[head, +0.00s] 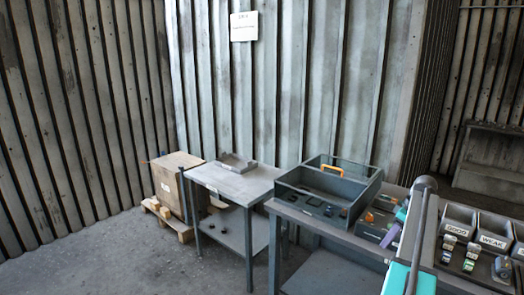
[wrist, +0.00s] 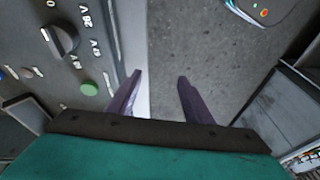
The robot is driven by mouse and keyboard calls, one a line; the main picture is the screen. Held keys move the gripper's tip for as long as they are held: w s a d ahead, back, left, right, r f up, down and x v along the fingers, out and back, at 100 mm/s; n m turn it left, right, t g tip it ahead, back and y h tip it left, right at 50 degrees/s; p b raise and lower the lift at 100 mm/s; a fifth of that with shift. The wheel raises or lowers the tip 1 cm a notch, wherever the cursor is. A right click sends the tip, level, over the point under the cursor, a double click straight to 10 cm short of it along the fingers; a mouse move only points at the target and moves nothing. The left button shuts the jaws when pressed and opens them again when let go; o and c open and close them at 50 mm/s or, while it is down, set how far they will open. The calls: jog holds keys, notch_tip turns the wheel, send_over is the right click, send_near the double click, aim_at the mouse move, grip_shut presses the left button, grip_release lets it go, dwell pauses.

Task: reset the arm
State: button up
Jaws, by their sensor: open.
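My gripper (wrist: 159,80) shows in the wrist view with its two purple fingers apart and nothing between them. They hang over the edge of a grey control panel (wrist: 85,20) and the speckled grey surface (wrist: 190,40) beside it. In the head view, my gripper's purple fingers (head: 391,237) are at the right, low over the bench, partly hidden by my arm. My arm (head: 420,225) reaches in from the bottom right, with a teal link in front.
The panel has a dark knob (wrist: 62,40) and a green button (wrist: 89,88). Bins marked GOOD (head: 455,230) and WEAK (head: 493,240) stand right of my arm. A side table (head: 235,182) and a crate (head: 172,180) are further left.

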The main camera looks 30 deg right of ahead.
jog(key=w+a+f+g, duration=0.1)
jog(key=w+a+f, duration=0.4)
jog(key=a, duration=0.5)
jog(key=w+a+f+m, duration=0.1)
jog(key=w+a+f, duration=0.4)
jog(key=a, duration=0.6)
jog(key=w+a+f+g, duration=0.1)
jog(key=w+a+f, duration=0.4)
jog(key=a, duration=0.5)
jog(key=s+a+f+m+h, duration=0.1)
jog(key=a+f, duration=0.2)
jog(key=a, duration=0.8)
jog(key=s+a+f, duration=0.2)
jog(key=a+f, duration=0.2)
jog(key=a, duration=0.6)
jog(key=s+a+f+m+h, duration=0.1)
jog(key=a+f, duration=0.2)
jog(key=a, duration=0.8)
jog(key=s+a+f+g+b, duration=0.1)
jog(key=s+a+f+g, duration=0.1)
jog(key=s+f, duration=0.9)
jog(key=s+a+f+g+b, duration=0.1)
jog(key=s+f+g, duration=0.3)
jog(key=s+f, duration=0.8)
jog(key=s+b, duration=0.1)
jog(key=s, duration=0.4)
jog(key=shift+s+a+g+b, duration=0.25)
jog(key=shift+a+g+b, duration=0.05)
jog(key=shift+a, duration=0.1)
jog(key=shift+f, duration=0.1)
